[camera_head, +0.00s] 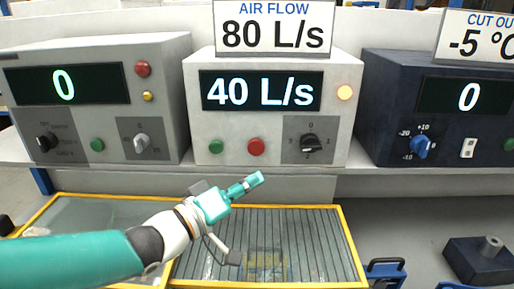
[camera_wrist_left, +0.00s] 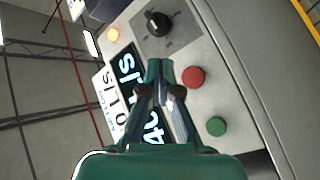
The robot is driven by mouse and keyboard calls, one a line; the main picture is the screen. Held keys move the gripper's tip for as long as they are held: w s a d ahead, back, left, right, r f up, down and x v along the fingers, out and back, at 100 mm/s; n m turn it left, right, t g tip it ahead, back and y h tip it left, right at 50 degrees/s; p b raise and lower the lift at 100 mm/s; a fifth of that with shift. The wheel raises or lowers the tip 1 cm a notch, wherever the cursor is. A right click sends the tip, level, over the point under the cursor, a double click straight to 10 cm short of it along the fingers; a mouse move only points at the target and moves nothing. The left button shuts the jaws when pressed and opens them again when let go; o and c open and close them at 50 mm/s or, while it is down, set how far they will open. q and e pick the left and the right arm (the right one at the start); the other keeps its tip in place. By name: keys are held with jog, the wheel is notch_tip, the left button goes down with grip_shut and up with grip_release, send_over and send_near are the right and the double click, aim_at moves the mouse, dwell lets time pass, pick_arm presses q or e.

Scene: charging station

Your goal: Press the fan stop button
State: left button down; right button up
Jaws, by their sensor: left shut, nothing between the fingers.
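The fan box (camera_head: 280,120) is the white middle unit, with a display reading 40 L/s (camera_head: 262,91) and an AIR FLOW 80 L/s sign (camera_head: 275,28) on top. Its red button (camera_head: 256,147) is right of its green button (camera_head: 216,146). My left gripper (camera_head: 254,180) is shut and empty, below and in front of the red button, apart from it in the head view. In the left wrist view the shut fingers (camera_wrist_left: 160,75) show beside the red button (camera_wrist_left: 193,77), with the green button (camera_wrist_left: 216,126) farther down. My right gripper is not in view.
The fan box also has a black knob (camera_head: 311,143) and a lit yellow lamp (camera_head: 345,92). A grey box (camera_head: 100,95) stands left and a dark blue box (camera_head: 440,110) right, both displaying 0. A yellow-framed grille (camera_head: 300,235) lies below the shelf.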

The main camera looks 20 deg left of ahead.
pick_arm(q)
jog(key=p, duration=0.3)
send_near(264, 149)
jog(key=w+d, duration=0.3)
jog(key=d, duration=0.1)
jog(key=shift+w+a+r, duration=0.15)
jog(key=shift+w+r, duration=0.05)
jog(key=shift+w, duration=0.4)
dwell(0.5)
jog(key=shift+w, duration=0.35)
jog(key=shift+w+a+p, duration=0.15)
jog(key=shift+w+p, duration=0.15)
jog(key=shift+w, duration=0.05)
dwell(0.9)
jog(key=shift+s, duration=0.1)
jog(key=shift+s+b, duration=0.3)
jog(key=shift+s, duration=0.35)
